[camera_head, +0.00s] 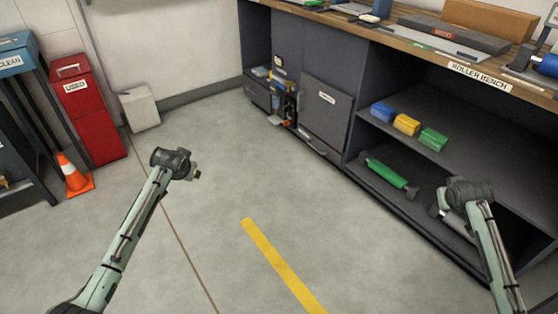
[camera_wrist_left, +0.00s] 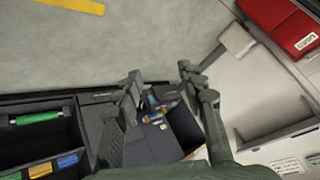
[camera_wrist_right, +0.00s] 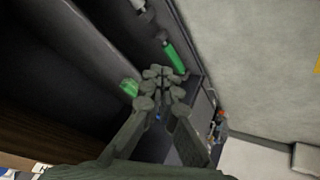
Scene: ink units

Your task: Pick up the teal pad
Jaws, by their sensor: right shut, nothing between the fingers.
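I cannot make out a teal pad for certain in any view. An open compartment (camera_head: 282,95) low in the bench front holds several small items, too small to tell apart; it also shows in the left wrist view (camera_wrist_left: 160,112). My left gripper (camera_wrist_left: 162,77) is open and empty, its fingers wide apart; in the head view it is held above the floor, left of the bench. My right gripper (camera_wrist_right: 157,76) has its fingertips together with nothing held, in front of the bench shelves. In the head view its fingers are mostly hidden by my wrist.
Blue (camera_head: 382,111), yellow (camera_head: 406,124) and green (camera_head: 433,139) blocks sit on the bench's upper shelf. A green roller (camera_head: 388,174) lies below. The roller bench top (camera_head: 420,28) carries tools. A red bin (camera_head: 88,108) and orange cone (camera_head: 73,174) stand left. The middle floor is clear.

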